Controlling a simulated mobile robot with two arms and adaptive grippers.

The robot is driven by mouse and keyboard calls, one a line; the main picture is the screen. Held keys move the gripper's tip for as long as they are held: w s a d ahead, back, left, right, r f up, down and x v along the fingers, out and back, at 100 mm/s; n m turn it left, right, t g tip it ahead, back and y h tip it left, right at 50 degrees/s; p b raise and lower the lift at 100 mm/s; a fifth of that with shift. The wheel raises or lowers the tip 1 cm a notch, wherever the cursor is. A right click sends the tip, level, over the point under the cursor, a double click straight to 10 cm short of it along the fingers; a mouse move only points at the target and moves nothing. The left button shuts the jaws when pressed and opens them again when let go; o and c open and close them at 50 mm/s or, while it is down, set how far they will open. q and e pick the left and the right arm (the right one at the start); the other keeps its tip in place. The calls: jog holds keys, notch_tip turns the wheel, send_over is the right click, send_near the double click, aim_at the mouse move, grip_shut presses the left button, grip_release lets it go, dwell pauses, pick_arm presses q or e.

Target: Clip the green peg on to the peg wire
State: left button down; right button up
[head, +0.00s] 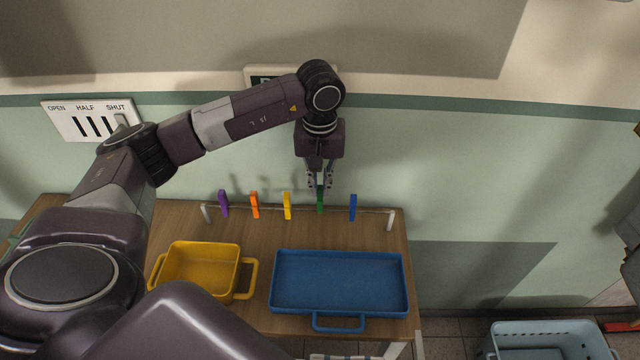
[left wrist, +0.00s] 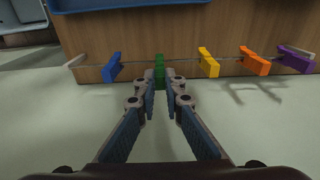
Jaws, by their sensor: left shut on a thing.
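The green peg (head: 320,203) is upright at the peg wire (head: 270,207), between the yellow peg (head: 287,205) and the blue peg (head: 353,207). My left gripper (head: 320,187) comes down from above and is shut on the green peg's upper part. In the left wrist view the green peg (left wrist: 159,70) sits between the fingertips of my left gripper (left wrist: 160,88), in line with the wire (left wrist: 185,61). I cannot tell whether the peg's jaws grip the wire. My right gripper is not in view.
An orange peg (head: 255,205) and a purple peg (head: 223,204) are also on the wire. A yellow tray (head: 242,252) and a blue tray (head: 275,290) stand in front on the wooden table (head: 255,318). The wall is close behind. A light blue basket (head: 492,350) is at lower right.

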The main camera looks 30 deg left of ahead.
pick_arm(q)
jog(key=shift+f+b, duration=1.25)
jog(key=shift+f, duration=0.2)
jog(key=c, duration=2)
grip_release()
jog(key=shift+o, duration=0.2)
jog(key=shift+r, duration=0.3)
notch_tip(320, 180, up, 12)
jog(key=shift+s+d+f, duration=0.25)
jog(key=shift+s, duration=0.15)
jog(key=shift+f, duration=0.1)
